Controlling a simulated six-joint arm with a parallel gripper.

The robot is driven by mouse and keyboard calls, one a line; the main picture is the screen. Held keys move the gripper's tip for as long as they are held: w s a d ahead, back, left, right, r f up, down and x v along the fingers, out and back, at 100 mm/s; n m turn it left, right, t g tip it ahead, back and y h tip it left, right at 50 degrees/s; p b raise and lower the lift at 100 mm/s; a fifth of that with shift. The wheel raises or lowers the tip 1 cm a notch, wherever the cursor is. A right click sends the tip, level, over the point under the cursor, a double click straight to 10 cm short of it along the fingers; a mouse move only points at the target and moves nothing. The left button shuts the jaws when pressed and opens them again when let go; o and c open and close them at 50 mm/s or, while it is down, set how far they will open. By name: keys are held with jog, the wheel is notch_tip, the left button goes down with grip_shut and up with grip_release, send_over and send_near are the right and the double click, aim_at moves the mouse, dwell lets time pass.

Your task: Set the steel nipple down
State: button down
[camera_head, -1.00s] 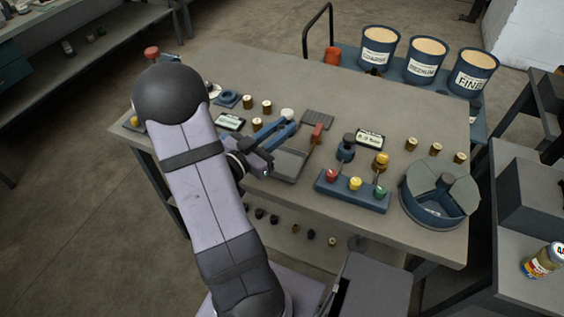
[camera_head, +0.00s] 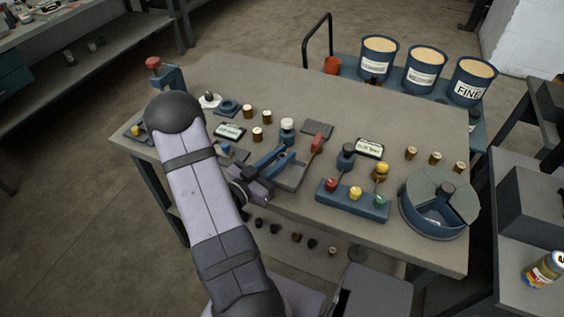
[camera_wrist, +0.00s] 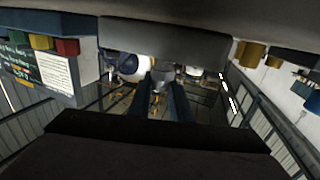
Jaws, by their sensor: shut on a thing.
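My gripper (camera_head: 281,155) has its two blue fingers low over the table's middle, near the rear-left part of a shallow grey tray (camera_head: 292,175). In the wrist view, the fingers (camera_wrist: 160,90) are closed around a small grey round piece, which I take to be the steel nipple (camera_wrist: 163,74). In the head view I cannot make the nipple out between the fingers, nor tell whether it touches anything. A white-topped dark bottle (camera_head: 287,131) stands just beyond the fingertips.
Brass pieces (camera_head: 257,134) stand left of the gripper. A red-handled tool (camera_head: 317,145) lies to the right, beside a block with coloured knobs (camera_head: 353,200) and a round blue bin (camera_head: 440,205). The table's back middle (camera_head: 300,90) is clear.

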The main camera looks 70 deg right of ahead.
jog(key=shift+f, duration=1.35)
jog(key=shift+f, duration=0.2)
jog(key=c, duration=1.6)
grip_release()
jog(key=b+v, duration=0.2)
jog(key=v, duration=0.3)
jog(key=shift+w+a, duration=0.25)
jog(key=shift+a, duration=0.1)
jog(key=shift+o, duration=0.4)
jog(key=shift+w+a+r+b, duration=0.15)
jog(key=shift+a+b, duration=0.25)
jog(key=shift+a, duration=0.35)
